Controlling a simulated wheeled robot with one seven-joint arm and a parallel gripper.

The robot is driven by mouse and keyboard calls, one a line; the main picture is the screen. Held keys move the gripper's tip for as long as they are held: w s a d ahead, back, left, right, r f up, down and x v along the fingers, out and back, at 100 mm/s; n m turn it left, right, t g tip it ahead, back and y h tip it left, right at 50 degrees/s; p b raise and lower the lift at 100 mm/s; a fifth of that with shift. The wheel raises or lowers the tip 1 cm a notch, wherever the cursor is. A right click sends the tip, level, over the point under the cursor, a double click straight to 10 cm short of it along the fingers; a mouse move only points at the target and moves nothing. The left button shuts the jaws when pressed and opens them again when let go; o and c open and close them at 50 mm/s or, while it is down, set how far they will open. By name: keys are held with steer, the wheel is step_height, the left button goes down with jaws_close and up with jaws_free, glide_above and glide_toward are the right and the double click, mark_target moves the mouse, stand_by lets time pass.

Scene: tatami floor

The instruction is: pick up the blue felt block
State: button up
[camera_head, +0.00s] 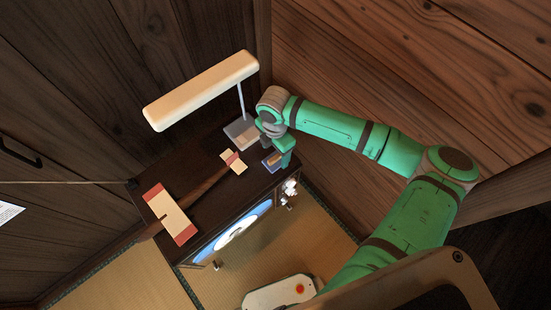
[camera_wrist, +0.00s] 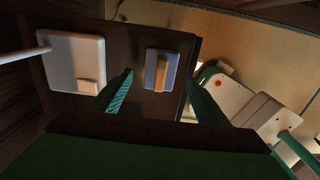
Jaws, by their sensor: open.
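The blue felt block (camera_head: 267,164) lies on the dark desk top near its right end, with a tan strip along its top. In the wrist view the block (camera_wrist: 151,69) lies just beyond my fingertips, between their lines, close to the desk edge. My gripper (camera_head: 278,154) is over that end of the desk and partly covers the block in the head view. In the wrist view my gripper (camera_wrist: 160,88) shows two green fingers spread wide, with nothing between them.
A desk lamp (camera_head: 202,90) with a long cream shade stands behind; its pale base (camera_wrist: 72,55) is left of the block in the wrist view. A small cream-and-red piece (camera_head: 236,164) and a red-ended board (camera_head: 172,217) lie farther left on the desk (camera_head: 160,166).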

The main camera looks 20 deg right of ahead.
mark_target(275, 157)
steer(key=shift+f, duration=2)
steer(key=shift+d, duration=0.1)
steer(key=c, duration=1.1)
steer(key=shift+c, duration=0.2)
steer(key=shift+r, duration=0.15)
steer(key=shift+r, duration=0.65)
steer(key=s+d+r, duration=0.5)
steer(key=s+r, duration=0.6)
steer(key=s, duration=0.2)
steer(key=shift+d+r, duration=0.15)
steer(key=shift+r, duration=0.1)
